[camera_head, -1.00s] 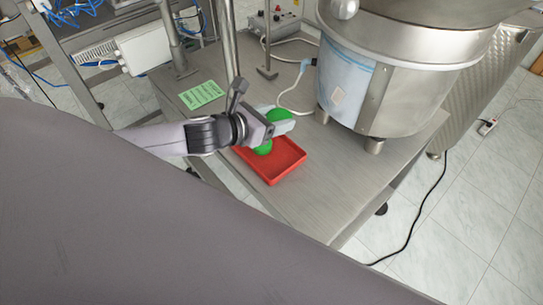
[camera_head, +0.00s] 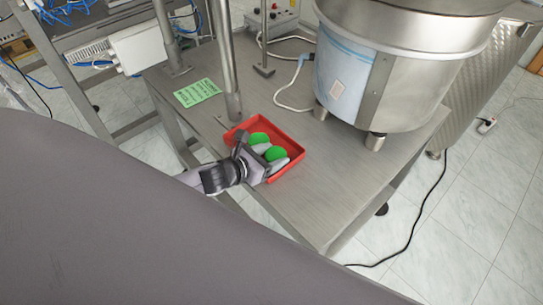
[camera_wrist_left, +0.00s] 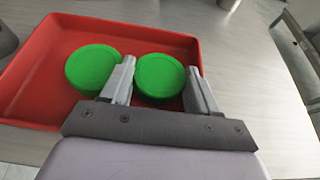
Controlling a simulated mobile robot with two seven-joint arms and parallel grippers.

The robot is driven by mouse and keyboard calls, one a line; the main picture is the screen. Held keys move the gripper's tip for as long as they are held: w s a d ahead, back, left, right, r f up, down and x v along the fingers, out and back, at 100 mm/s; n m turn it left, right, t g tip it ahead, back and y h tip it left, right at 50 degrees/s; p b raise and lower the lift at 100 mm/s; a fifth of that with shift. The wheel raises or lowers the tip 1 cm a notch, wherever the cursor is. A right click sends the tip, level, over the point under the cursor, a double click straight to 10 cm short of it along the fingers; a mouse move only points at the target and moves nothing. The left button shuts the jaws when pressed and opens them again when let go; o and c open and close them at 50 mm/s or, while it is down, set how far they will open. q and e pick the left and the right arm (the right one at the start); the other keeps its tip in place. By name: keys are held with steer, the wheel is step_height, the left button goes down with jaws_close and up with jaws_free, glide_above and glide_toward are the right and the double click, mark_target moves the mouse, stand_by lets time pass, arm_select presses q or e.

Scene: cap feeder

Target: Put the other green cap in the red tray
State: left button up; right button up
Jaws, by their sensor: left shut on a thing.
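The red tray (camera_head: 291,145) lies on the metal table. One green cap (camera_head: 259,138) rests in it; it also shows in the left wrist view (camera_wrist_left: 92,69). My left gripper (camera_head: 270,157) reaches into the tray from its near side, and its fingers show in the wrist view (camera_wrist_left: 160,84). They are shut on the other green cap (camera_head: 275,153), which sits between them (camera_wrist_left: 159,76) inside the tray's outline, beside the first cap. I cannot tell whether this cap touches the tray floor. My right gripper is not in view.
A metal post (camera_head: 228,70) stands just behind the tray. A large steel bowl feeder (camera_head: 385,85) stands to the right. A green label (camera_head: 197,93) lies at the back left. The table right of the tray (camera_head: 330,185) is clear.

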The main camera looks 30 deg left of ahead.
arm_select(q)
steer(key=shift+f, duration=0.1)
steer(key=o, duration=0.7)
